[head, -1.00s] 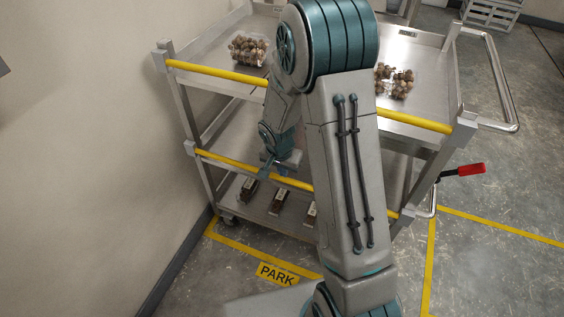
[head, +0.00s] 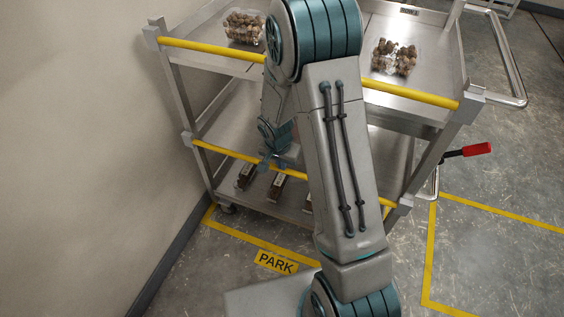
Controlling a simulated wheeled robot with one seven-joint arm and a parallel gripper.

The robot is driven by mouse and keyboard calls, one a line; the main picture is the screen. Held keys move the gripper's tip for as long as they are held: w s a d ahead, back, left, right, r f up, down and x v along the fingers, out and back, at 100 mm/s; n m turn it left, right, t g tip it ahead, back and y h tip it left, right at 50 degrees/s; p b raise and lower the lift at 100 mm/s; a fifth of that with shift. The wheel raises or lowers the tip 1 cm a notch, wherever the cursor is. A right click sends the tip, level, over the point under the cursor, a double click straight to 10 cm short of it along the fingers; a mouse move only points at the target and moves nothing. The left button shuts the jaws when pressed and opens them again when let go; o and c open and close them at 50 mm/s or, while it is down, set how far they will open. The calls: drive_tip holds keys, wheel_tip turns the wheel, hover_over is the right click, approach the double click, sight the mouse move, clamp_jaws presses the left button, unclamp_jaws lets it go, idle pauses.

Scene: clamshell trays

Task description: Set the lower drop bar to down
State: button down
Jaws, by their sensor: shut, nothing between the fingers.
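The upper yellow bar (head: 205,48) crosses the front of the top shelf, partly behind my arm.
Clear trays of brown, round items (head: 243,27) (head: 394,57) stand on the top shelf. Dark boxes (head: 246,176) sit on the bottom shelf. A red-gripped lever (head: 477,149) juts out at right. A wall (head: 75,150) is close on the left. Floor at right is clear.

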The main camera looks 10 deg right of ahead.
wheel_tip(320, 180, down, 7)
drive_tip(key=b, duration=0.5)
drive_tip(key=shift+b, duration=0.35)
drive_tip(key=shift+s+f, duration=0.1)
drive_tip(key=shift+s, duration=0.1)
wheel_tip(320, 180, up, 14)
drive_tip(key=s+a+p, duration=0.1)
drive_tip(key=s+p, duration=0.1)
drive_tip(key=p, duration=0.2)
drive_tip(key=shift+a+r+p, duration=0.25)
drive_tip(key=shift+a+p, duration=0.05)
drive_tip(key=shift+p, duration=0.1)
drive_tip(key=shift+r, duration=0.1)
drive_tip(key=s+r+n+p, duration=0.2)
drive_tip(key=s+r+p, duration=0.3)
drive_tip(key=r, duration=0.5)
drive_tip(key=s+d+r+n+p, duration=0.1)
drive_tip(key=s+r+n+p, duration=0.1)
drive_tip(key=s+r+p, duration=0.4)
drive_tip(key=s+r+n+t+y+p, duration=0.1)
drive_tip(key=s+r+n+p, duration=0.2)
drive_tip(key=r, duration=1.3)
drive_tip(key=s+p, duration=0.3)
drive_tip(key=s, duration=0.1)
drive_tip(key=shift+s+d+r, duration=0.15)
drive_tip(key=shift+s+d, duration=0.2)
